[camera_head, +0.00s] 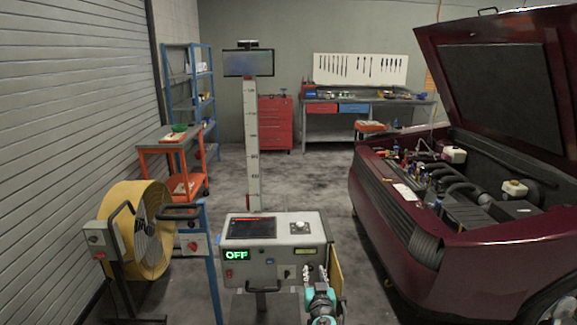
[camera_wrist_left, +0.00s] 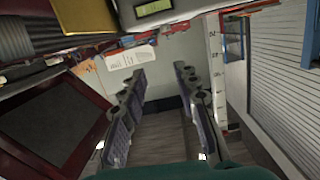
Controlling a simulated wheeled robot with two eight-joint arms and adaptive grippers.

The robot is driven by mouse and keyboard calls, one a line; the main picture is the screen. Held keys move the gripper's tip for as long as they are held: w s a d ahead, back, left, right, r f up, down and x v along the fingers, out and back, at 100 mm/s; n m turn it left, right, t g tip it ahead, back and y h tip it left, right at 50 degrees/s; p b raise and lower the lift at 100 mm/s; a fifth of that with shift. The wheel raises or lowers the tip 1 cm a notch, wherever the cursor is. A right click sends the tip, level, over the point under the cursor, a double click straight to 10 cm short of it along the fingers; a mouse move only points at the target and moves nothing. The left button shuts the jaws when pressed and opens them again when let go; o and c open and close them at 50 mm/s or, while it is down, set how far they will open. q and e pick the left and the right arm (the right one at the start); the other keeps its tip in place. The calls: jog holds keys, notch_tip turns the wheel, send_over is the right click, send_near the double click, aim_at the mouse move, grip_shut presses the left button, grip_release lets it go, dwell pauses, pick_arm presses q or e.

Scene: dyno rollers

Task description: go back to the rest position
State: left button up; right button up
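My left gripper (camera_head: 316,269) shows at the bottom of the head view, just right of centre, with its teal wrist below it. It is in front of the lower right part of the grey control console (camera_head: 285,230). In the left wrist view, the two dark fingers of the left gripper (camera_wrist_left: 160,74) stand apart with nothing held between them. The console has a green lit display (camera_head: 237,255) reading "OFF". My right gripper is in neither view.
A dark red car (camera_head: 465,250) with its hood up stands at the right. A yellow drum fan (camera_head: 140,230) and a blue post (camera_head: 213,265) stand left of the console. A tall measuring post (camera_head: 252,150) rises behind it. Open floor (camera_head: 300,178) lies beyond.

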pick_arm(q)
jog(key=s+a+r+g+y, duration=0.1)
jog(key=s+a+r+g, duration=0.15)
jog(key=s+a, duration=0.4)
jog(key=s+a+r+n+g+y, duration=0.1)
jog(key=s+a+r, duration=0.25)
jog(key=a, duration=0.55)
jog(key=s+a+r+g+y, duration=0.1)
jog(key=s+a+r+g, duration=0.1)
jog(key=s+a, duration=0.45)
jog(key=s+a+f+g+h, duration=0.1)
jog(key=s+a+f+g, duration=0.1)
jog(key=s, duration=0.9)
jog(key=s+a+f+g+h, duration=0.1)
jog(key=s+a+f+h, duration=0.1)
jog(key=s, duration=0.9)
jog(key=shift+a+f+m+g, duration=0.35)
jog(key=shift+a+f+m, duration=0.05)
jog(key=shift+a+f, duration=0.25)
